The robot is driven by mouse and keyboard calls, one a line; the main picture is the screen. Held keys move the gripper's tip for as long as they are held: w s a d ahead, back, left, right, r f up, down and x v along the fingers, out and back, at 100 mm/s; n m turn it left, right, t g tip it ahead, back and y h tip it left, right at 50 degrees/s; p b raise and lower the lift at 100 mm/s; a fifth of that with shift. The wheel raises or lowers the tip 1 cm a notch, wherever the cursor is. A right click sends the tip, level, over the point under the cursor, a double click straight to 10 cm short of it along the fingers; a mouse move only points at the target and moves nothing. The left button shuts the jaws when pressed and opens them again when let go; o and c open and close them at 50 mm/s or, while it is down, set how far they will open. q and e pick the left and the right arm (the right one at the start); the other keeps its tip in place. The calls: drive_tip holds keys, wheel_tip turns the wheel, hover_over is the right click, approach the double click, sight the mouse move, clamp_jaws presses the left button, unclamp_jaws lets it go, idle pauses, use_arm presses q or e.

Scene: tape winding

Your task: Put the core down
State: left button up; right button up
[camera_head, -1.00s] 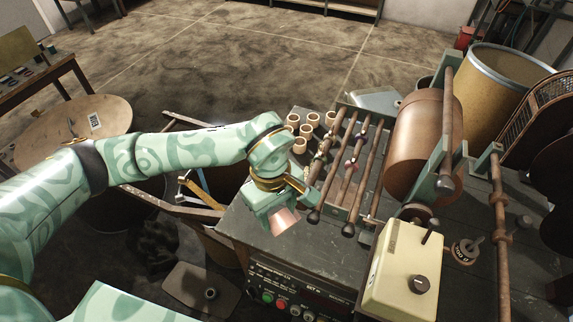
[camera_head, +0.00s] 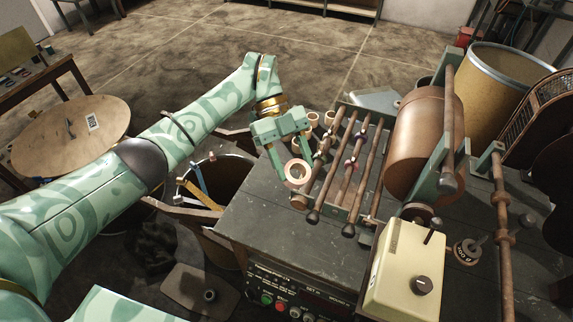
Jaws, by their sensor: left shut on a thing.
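The core (camera_head: 290,172) is a short pinkish ring, seen nearly end-on in the head view. My left gripper (camera_head: 291,168) points down over the dark machine top, with its green fingers on both sides of the core, shut on it. The core is beside the left end of the rods; I cannot tell whether it touches the surface. Several similar cores (camera_head: 313,119) stand upright just behind the gripper, partly hidden by it. My right gripper does not show.
Rusty rods (camera_head: 345,165) in a green frame lie right of the gripper. A large brown roll (camera_head: 422,145) and a cream control box (camera_head: 408,270) stand further right. The machine's top (camera_head: 270,215) is bare in front. An open bin (camera_head: 218,178) is at left.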

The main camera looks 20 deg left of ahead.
use_arm(q)
drive_tip(key=a+f+n+t+h, duration=0.3)
drive_tip(key=a+n+t+h, duration=0.3)
drive_tip(key=n, duration=0.4)
drive_tip(key=n+t+y+b, duration=0.2)
drive_tip(key=n+t+b, duration=0.1)
drive_tip(key=n+t, duration=0.45)
hover_over(248, 205)
drive_tip(key=shift+m+t, duration=0.35)
drive_tip(key=shift+m, duration=0.1)
wheel_tip(248, 205, down, 11)
drive_tip(key=shift+r, duration=0.1)
wheel_tip(248, 205, down, 4)
drive_tip(key=shift+f+b, duration=0.2)
drive_tip(key=shift+b, duration=0.6)
drive_tip(key=shift+r, duration=0.1)
drive_tip(key=o, duration=1)
